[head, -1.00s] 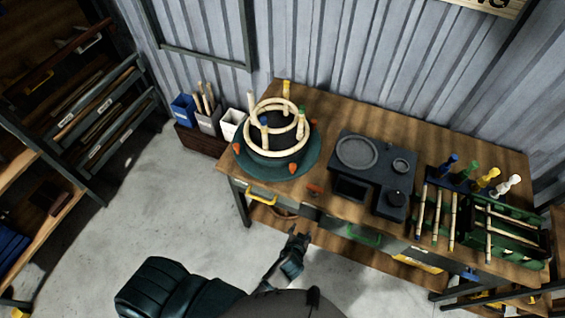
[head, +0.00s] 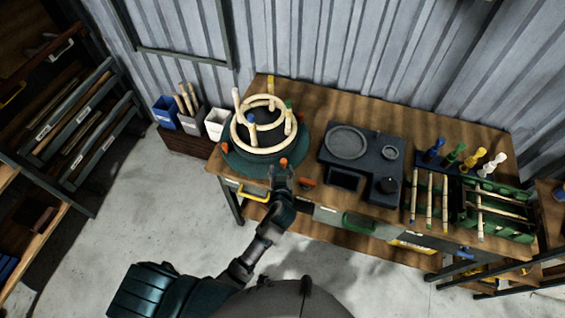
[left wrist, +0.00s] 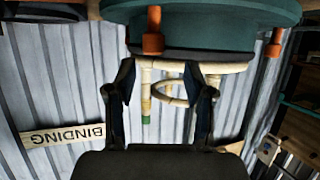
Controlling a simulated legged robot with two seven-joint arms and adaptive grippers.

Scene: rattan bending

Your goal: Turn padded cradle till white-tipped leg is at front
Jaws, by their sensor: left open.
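The padded cradle is a dark round drum (head: 262,135) with pale rattan rings around it, on a green turntable disc (head: 240,166) at the table's left end. Its upright legs have coloured tips: the white-tipped leg (head: 236,97) is at the left, yellow (head: 270,83) at the back, green (head: 288,104) at the right, blue (head: 250,119) at front left. Orange knobs (head: 226,147) ring the disc. My left gripper (head: 281,173) is open at the disc's front edge, by the front knob (head: 283,161). The upside-down left wrist view shows its fingers (left wrist: 168,82) apart below a knob (left wrist: 154,32). My right gripper is not in view.
A dark tool block (head: 360,165) stands right of the disc. Further right are rattan sticks (head: 429,198) and several coloured pegs (head: 455,154). Bins (head: 190,120) stand left of the table. A yellow drawer handle (head: 253,195) is below the front edge.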

